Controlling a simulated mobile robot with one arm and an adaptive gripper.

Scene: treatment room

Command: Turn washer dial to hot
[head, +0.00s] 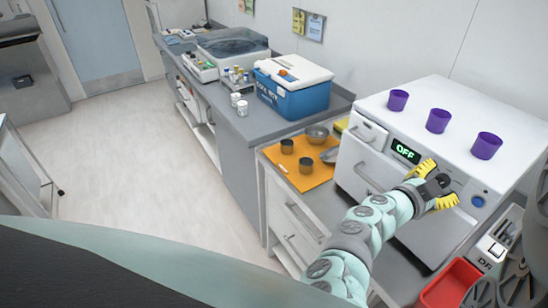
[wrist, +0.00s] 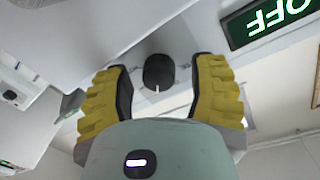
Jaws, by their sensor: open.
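The washer (head: 375,152) is a white machine at the right of the head view, with a display (head: 405,151) reading OFF in green. The display also shows upside down in the wrist view (wrist: 268,20). The dial (wrist: 158,72) is a dark round knob with a short white pointer mark on the washer's front panel. My gripper (head: 437,184) has yellow ridged fingers and is at the panel, right of the display in the head view. In the wrist view its fingers are open, one on each side of the dial, with visible gaps. The gripper hides the dial's surroundings in the head view.
Several purple cups (head: 438,120) stand on the washer top. A blue button (head: 478,201) is right of my gripper. A red bin (head: 452,284) is at the lower right. An orange mat (head: 309,181) with metal cups and a blue cooler (head: 293,92) are to the left.

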